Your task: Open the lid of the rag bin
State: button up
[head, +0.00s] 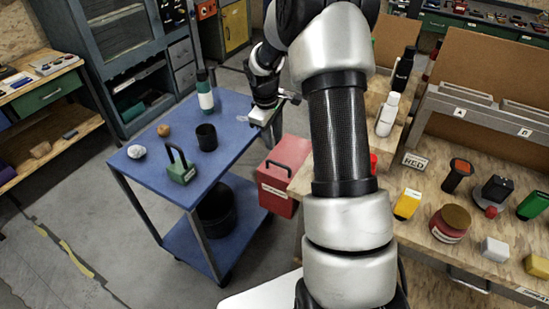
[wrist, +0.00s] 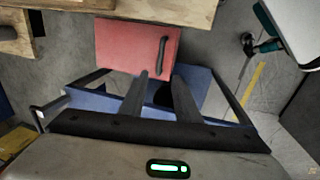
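The rag bin (head: 275,193) is a red box with a pale label on its front, too small to read. It stands between the blue cart and the wooden bench. Its lid looks shut and carries a dark bar handle (head: 276,167). In the wrist view the red bin (wrist: 125,43) is at upper middle, with the handle (wrist: 163,55) near its right side. My gripper (wrist: 161,76) shows two dark fingers apart with nothing between them; the tips appear just below the handle in that picture. I cannot tell the distance. In the head view my arm hides part of the area.
The blue cart (head: 235,108) at left holds a bottle (head: 205,95), a dark cup (head: 207,137), a green block with a handle (head: 181,170) and small lumps. The wooden bench (head: 420,178) at right holds several tools and tins. Grey floor is open at lower left.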

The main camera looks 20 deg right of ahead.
aim_at(276, 164)
jog(key=f, duration=0.4)
jog(key=w+d+f, duration=0.1)
jog(key=f, duration=0.7)
jog(key=shift+w+d, duration=0.3)
jog(key=shift+d, duration=0.1)
grip_shut()
